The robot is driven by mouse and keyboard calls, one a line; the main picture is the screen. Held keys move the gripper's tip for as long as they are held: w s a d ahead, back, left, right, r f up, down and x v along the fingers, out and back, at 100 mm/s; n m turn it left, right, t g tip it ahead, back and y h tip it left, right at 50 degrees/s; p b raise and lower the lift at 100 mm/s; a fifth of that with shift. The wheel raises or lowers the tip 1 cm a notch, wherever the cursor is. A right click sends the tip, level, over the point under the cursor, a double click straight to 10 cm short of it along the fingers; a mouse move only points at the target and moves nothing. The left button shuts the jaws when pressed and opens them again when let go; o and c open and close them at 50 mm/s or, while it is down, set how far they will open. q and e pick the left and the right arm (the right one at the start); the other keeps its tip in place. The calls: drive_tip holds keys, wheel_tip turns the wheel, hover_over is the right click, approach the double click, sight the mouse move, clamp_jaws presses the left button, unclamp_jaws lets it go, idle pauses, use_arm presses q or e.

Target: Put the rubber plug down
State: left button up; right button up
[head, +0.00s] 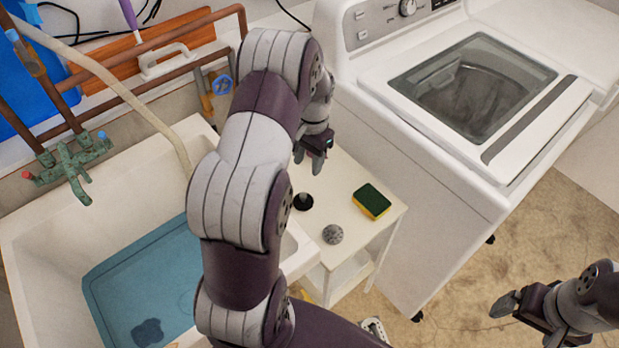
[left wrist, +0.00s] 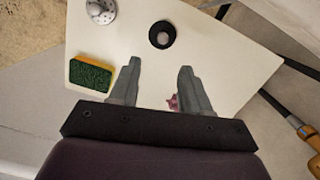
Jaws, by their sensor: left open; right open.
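The black rubber plug (head: 303,201) stands on the small white side table (head: 335,190), between the sink and the washing machine. In the left wrist view the plug (left wrist: 162,35) is a black disc with a paler knob on top, lying just beyond my fingertips and apart from them. My left gripper (head: 314,158) is open and empty above the table; its two fingers (left wrist: 158,68) show with a gap between them. My right gripper (head: 503,304) is open and empty at the lower right, over the floor, away from the table.
A green and yellow sponge (head: 371,201) and a round metal strainer (head: 333,234) lie on the table near the plug. The white sink (head: 35,262) with blue water is at left. The washing machine (head: 415,165) stands right of the table. A small pinkish thing (left wrist: 172,103) shows between my left fingers.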

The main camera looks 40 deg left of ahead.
use_arm(q)
drive_tip(key=s+d+r+t, duration=0.1)
drive_tip(key=s+d+r, duration=0.3)
drive_tip(key=s+d, duration=0.2)
drive_tip(key=s+d+r+t, duration=0.1)
drive_tip(key=s+d+r, duration=0.3)
drive_tip(key=s+d, duration=0.3)
drive_tip(key=d, duration=0.3)
drive_tip(key=shift+s+n+t, duration=0.15)
drive_tip(key=shift+n+t, duration=0.15)
drive_tip(key=shift+t, duration=0.1)
